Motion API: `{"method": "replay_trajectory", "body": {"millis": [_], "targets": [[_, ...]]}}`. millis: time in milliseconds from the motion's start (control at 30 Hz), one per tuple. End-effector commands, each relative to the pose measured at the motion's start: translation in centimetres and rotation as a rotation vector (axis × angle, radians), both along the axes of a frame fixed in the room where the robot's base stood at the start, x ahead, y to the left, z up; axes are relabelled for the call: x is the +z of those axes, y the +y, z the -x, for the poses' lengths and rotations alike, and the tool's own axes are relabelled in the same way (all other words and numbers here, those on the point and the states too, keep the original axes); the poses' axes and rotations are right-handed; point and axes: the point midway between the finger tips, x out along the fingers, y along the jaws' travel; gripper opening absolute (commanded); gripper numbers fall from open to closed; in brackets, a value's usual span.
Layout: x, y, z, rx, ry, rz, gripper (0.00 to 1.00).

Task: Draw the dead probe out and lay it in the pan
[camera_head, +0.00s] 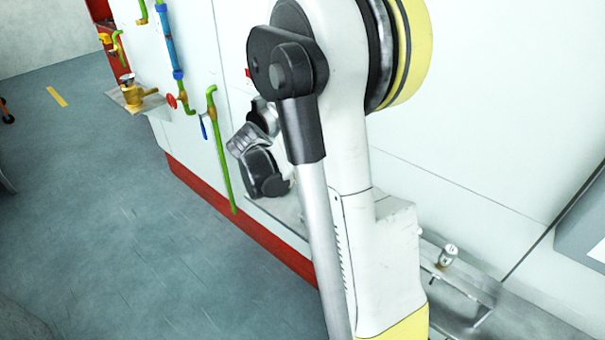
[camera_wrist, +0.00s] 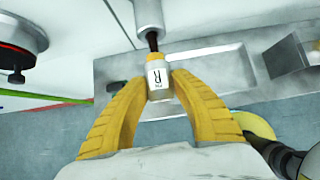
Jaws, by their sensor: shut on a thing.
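In the wrist view, the probe (camera_wrist: 158,78) is a short pale cylinder marked with a black R. A dark stem runs from its upper end to a grey metal cylinder (camera_wrist: 147,18), and I cannot tell how deep it sits there. The yellow fingers of my gripper (camera_wrist: 159,88) are closed on the probe from both sides. A shallow grey metal tray (camera_wrist: 218,62), perhaps the pan, shows behind the probe. In the head view my arm fills the middle, and the gripper and the held probe cannot be made out.
In the head view, a small pale marked cylinder (camera_head: 447,255) stands at a metal ledge (camera_head: 478,290) on the right. Green and blue pipes (camera_head: 167,42) and a brass valve (camera_head: 133,93) line the white wall at left. A metal box (camera_wrist: 290,57) stands right of the tray.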

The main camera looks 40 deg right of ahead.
Motion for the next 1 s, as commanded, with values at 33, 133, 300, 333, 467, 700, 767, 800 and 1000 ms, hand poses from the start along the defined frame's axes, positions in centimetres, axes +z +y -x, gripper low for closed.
{"method": "replay_trajectory", "body": {"millis": [33, 133, 300, 333, 467, 700, 767, 800, 1000], "targets": [[-0.1, 0.4, 0.0, 0.001, 0.000, -0.001, 0.02], [-0.1, 0.9, 0.0, 0.001, 0.000, -0.001, 0.02], [-0.1, 1.8, 0.1, 0.001, 0.000, -0.001, 0.02], [-0.1, 2.0, 0.1, 0.001, 0.000, -0.001, 0.02], [-0.2, 2.7, 0.2, 0.001, 0.001, -0.001, 0.02], [-0.2, 4.0, 0.3, 0.001, 0.000, 0.000, 0.02], [-0.2, 4.3, 0.3, 0.002, 0.000, 0.000, 0.02], [-0.2, 4.5, 0.3, 0.002, 0.000, 0.000, 0.02], [-0.3, 5.6, 0.4, 0.001, 0.000, 0.000, 0.02]]}}
